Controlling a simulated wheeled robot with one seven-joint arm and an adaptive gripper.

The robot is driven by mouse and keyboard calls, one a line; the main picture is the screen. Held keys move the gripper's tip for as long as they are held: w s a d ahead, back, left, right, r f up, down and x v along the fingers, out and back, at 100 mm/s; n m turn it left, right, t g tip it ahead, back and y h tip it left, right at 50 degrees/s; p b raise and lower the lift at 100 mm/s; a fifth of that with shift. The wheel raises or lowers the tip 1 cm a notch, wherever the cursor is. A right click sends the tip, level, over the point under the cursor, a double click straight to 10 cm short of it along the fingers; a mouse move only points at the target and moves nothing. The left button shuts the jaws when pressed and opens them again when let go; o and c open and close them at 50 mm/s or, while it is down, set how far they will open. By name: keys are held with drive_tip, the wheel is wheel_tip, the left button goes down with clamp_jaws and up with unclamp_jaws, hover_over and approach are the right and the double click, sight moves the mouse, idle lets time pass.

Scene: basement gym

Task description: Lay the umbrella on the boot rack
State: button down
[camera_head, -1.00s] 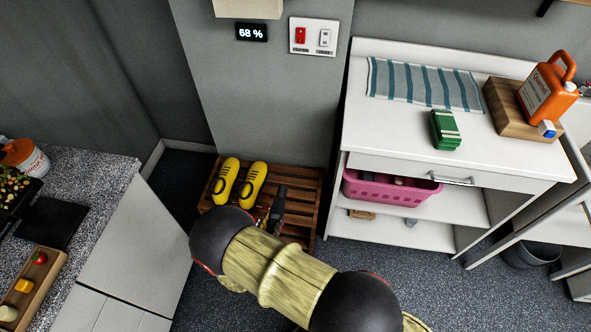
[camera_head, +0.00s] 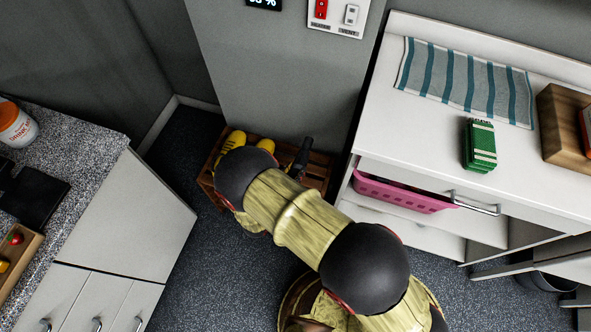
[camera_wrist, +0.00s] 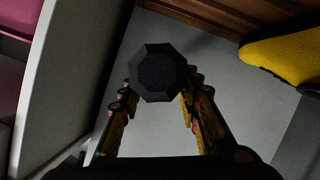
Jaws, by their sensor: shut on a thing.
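The boot rack (camera_head: 318,171) is a low brown slatted wooden rack on the floor against the grey wall. Its slats also show at the top of the wrist view (camera_wrist: 215,18). My gripper (camera_wrist: 155,100) is shut on the umbrella, whose black eight-sided end (camera_wrist: 155,72) faces the wrist camera between the fingers. In the head view a dark upright piece of the umbrella (camera_head: 303,153) shows above the rack's right part. My arm hides the gripper and much of the rack there. I cannot tell whether the umbrella touches the rack.
Yellow shoes (camera_head: 233,139) stand on the rack's left part; one also shows in the wrist view (camera_wrist: 285,55). A white cabinet (camera_head: 430,130) with a pink basket (camera_head: 400,194) stands to the right. A speckled counter (camera_head: 75,140) is at left. Floor between is clear.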

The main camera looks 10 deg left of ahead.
drive_tip(key=shift+f+b, duration=2.4)
drive_tip(key=shift+f, duration=3.25)
drive_tip(key=c, duration=1.2)
unclamp_jaws()
drive_tip(key=shift+s, duration=0.1)
drive_tip(key=v, duration=1.2)
drive_tip(key=shift+d, duration=0.1)
